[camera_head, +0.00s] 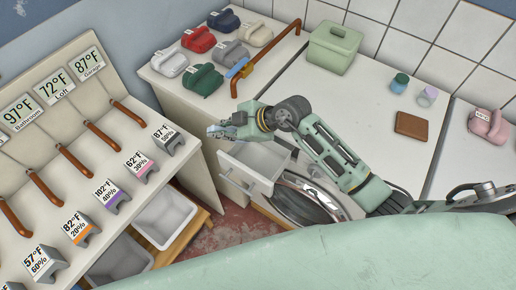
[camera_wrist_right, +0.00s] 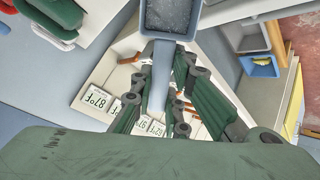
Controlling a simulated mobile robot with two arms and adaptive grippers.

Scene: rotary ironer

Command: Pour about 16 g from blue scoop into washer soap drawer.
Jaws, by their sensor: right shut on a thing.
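My right gripper (camera_head: 236,125) reaches in from the right over the washer's front left. In the right wrist view its fingers (camera_wrist_right: 160,92) are shut on the handle of the blue scoop (camera_wrist_right: 160,72). The scoop's square cup is at the top of that view, with speckled grey contents inside, cut off by the frame edge. In the head view only a small bluish part shows at the gripper's tip. The washer soap drawer (camera_head: 251,160) is pulled open, white, below and slightly right of the gripper. The washer's round door (camera_head: 308,204) is below it. My left gripper is not in view.
Coloured jugs (camera_head: 204,79) and a copper pipe with a blue handle (camera_head: 262,62) stand on the back counter. A green box (camera_head: 333,47), small bottles and a brown block (camera_head: 411,125) sit further right. Label stands (camera_head: 166,137) line the left counter; bins (camera_head: 165,219) stand below.

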